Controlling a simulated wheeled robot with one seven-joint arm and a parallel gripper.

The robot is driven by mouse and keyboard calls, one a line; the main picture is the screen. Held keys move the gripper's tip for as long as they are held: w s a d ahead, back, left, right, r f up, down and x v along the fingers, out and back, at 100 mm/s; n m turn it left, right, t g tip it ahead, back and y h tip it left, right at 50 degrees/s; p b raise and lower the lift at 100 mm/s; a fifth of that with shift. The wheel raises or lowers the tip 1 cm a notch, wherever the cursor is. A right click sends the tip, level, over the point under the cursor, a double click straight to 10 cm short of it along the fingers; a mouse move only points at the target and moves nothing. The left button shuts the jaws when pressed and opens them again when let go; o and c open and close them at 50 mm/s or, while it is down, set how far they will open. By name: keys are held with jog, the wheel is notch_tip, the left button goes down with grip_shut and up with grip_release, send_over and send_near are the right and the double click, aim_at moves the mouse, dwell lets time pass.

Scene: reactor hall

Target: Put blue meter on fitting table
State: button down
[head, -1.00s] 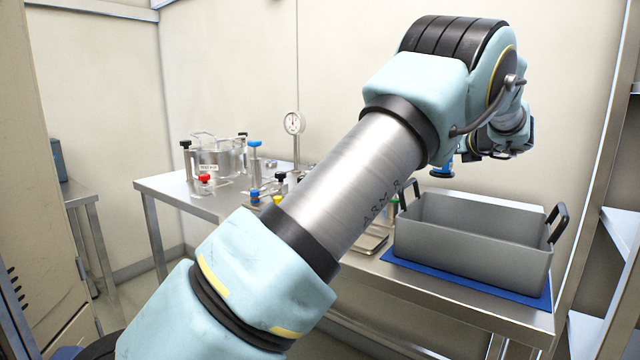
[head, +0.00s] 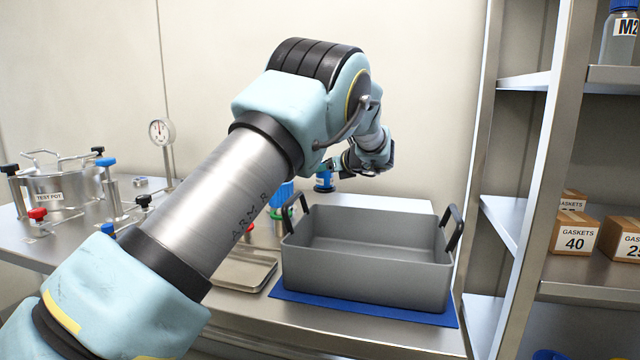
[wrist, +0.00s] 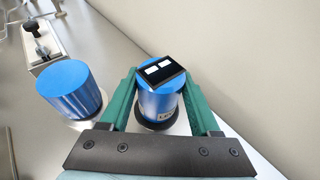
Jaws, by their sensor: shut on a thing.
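My gripper (wrist: 160,98) is shut on the blue meter (wrist: 158,101), a blue cylinder with a black-and-white display on top. The green fingers lie on both its sides. In the head view the meter (head: 324,181) shows below my gripper (head: 343,168), upright, behind the grey bin and near the back wall. I cannot tell whether its base touches the steel table (head: 365,325). A second blue cylinder (wrist: 70,88) stands to its left in the wrist view, apart from it, and shows in the head view (head: 282,194) partly hidden. No label names the table.
A grey bin (head: 375,268) with raised handles stands on a blue mat (head: 300,298). A shallow metal tray (head: 243,272) lies left of it. The test pot (head: 60,190), clamps and a gauge (head: 160,131) stand further left. A shelf (head: 530,185) with gasket boxes rises at right.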

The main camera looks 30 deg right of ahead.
aim_at(329, 181)
jog(key=shift+f, duration=2)
jog(key=shift+c, duration=0.6)
grip_release()
jog(key=shift+s, duration=0.1)
jog(key=b+v, duration=0.1)
jog(key=v, duration=1.1)
jog(key=shift+r, duration=0.1)
